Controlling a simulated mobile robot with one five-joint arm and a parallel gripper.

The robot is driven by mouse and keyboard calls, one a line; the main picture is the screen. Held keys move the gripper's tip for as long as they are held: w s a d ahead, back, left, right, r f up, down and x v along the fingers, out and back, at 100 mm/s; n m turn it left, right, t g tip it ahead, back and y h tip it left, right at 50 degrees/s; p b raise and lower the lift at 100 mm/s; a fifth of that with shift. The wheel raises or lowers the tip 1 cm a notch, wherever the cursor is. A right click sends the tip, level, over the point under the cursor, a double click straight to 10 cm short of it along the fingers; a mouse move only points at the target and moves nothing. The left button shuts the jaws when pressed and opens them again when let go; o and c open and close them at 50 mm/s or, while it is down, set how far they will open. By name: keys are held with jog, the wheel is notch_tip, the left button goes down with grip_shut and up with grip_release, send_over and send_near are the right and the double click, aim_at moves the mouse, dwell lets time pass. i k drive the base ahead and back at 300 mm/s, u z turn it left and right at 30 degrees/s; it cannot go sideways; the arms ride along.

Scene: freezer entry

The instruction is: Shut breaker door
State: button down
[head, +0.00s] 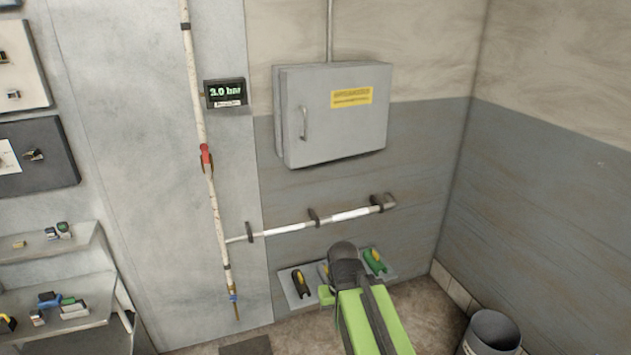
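The grey breaker box (280,115) is fixed to the wall right of centre in the head view. Its grey door (340,125) has a yellow label at upper right and a vertical handle (304,123) on its left side.
A white pipe with a red valve (206,158) and a display (225,93) are left of the box. A horizontal pipe (290,228) runs below it. A low shelf (284,283) holds tools. A grey bin (490,335) stands at lower right.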

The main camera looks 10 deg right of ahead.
aim_at(334, 112)
jog(key=u, duration=0.8)
jog(key=i, duration=1.05)
jog(key=u, duration=0.3)
